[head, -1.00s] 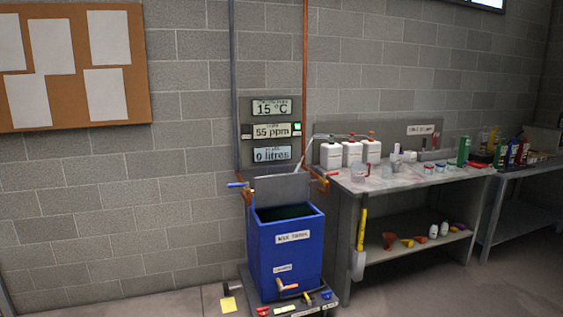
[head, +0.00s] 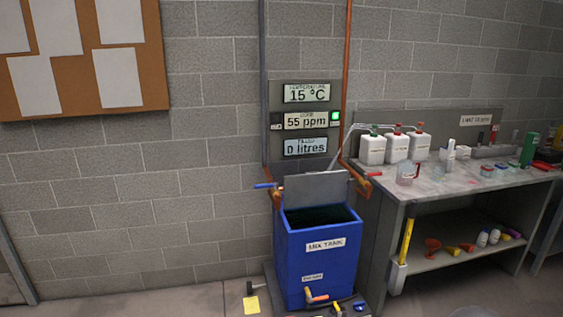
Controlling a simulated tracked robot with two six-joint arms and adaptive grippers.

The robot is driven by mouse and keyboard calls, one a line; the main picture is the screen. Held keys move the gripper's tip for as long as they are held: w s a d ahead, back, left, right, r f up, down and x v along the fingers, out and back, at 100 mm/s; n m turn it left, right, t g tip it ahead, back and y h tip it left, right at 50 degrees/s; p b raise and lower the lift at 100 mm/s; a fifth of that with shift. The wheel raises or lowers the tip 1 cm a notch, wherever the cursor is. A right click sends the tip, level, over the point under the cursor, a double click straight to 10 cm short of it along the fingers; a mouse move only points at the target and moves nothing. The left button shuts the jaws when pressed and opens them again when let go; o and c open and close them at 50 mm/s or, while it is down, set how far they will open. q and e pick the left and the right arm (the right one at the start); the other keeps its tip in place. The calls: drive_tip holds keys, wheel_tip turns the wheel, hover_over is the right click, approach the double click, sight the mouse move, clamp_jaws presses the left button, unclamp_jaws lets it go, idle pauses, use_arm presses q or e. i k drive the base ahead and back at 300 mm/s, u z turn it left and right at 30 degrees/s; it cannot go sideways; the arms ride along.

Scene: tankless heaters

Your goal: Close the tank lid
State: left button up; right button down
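The blue mix tank (head: 318,262) stands against the block wall, right of the picture's middle. Its top is open and the inside looks dark. The grey tank lid (head: 313,188) stands raised at the tank's back edge, tilted up toward the wall. Neither of my grippers shows in the head view.
A grey workbench (head: 450,190) stands right of the tank, holding several white jugs (head: 396,147) and a clear pitcher (head: 406,172). Pipes with blue and red-orange valve handles flank the lid. A yellow note (head: 251,305) lies on the floor. Floor left of the tank is mostly clear.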

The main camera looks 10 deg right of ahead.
sight(319, 188)
drive_tip(key=u, duration=0.2)
drive_tip(key=i, duration=2.05)
drive_tip(key=z, duration=0.15)
